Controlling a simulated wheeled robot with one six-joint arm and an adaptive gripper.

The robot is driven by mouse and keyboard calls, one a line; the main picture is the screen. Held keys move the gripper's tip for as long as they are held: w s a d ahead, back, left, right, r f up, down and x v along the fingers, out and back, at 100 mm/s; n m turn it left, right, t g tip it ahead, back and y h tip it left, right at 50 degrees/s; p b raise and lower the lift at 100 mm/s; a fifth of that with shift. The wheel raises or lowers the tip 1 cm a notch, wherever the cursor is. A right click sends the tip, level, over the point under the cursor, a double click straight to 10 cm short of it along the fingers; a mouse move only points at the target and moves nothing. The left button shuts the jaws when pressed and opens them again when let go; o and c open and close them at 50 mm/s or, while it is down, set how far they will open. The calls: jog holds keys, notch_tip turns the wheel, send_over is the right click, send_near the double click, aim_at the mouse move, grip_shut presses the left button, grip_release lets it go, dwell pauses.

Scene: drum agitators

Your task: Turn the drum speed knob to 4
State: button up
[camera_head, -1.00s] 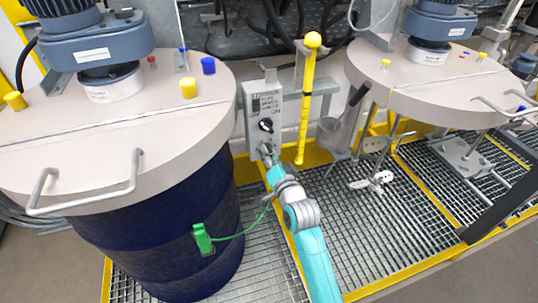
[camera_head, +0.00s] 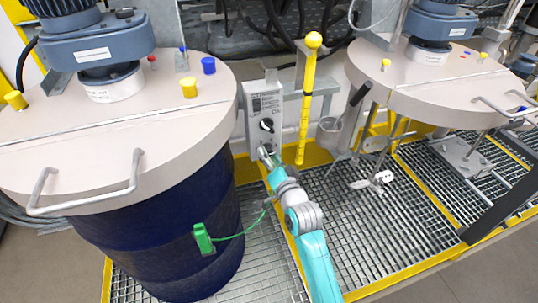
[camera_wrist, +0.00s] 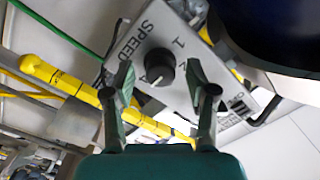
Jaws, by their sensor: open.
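The drum speed knob (camera_head: 266,125) is a black round knob on a grey control box (camera_head: 254,104) between the two drum lids. In the wrist view the knob (camera_wrist: 159,64) sits on the panel marked SPEED, between my fingertips and beyond them. A white mark shows on its lower edge; digits stand around it, some partly hidden by the knob and fingers. My gripper (camera_wrist: 166,82) is open, with one finger on each side of the knob in the picture. I cannot tell whether the fingers touch it. In the head view my gripper (camera_head: 264,152) is just below the knob.
A dark blue drum (camera_head: 150,225) with a beige lid (camera_head: 120,130) stands left of my arm. A yellow post (camera_head: 307,100) rises just right of the box. A metal cup (camera_head: 329,130) hangs further right. A green clamp (camera_head: 203,238) with a green cable is on the drum.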

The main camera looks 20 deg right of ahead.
jog(key=s, duration=1.1)
jog(key=shift+d, duration=0.3)
jog(key=s+f+n+g, duration=0.1)
jog(key=s+f, duration=0.2)
jog(key=s, duration=0.4)
jog(key=s+f+n+h, duration=0.1)
jog(key=s+f, duration=0.2)
jog(key=s, duration=0.4)
jog(key=s+f+n+g, duration=0.1)
jog(key=s+f, duration=0.2)
jog(key=s, duration=0.4)
jog(key=s+r+n, duration=0.2)
jog(key=s, duration=0.8)
jog(key=s+r+n+g, duration=0.1)
jog(key=s+n, duration=0.2)
jog(key=s, duration=0.8)
jog(key=shift+a+r+n, duration=0.25)
jog(key=shift+r+n, duration=0.05)
jog(key=shift+r, duration=0.1)
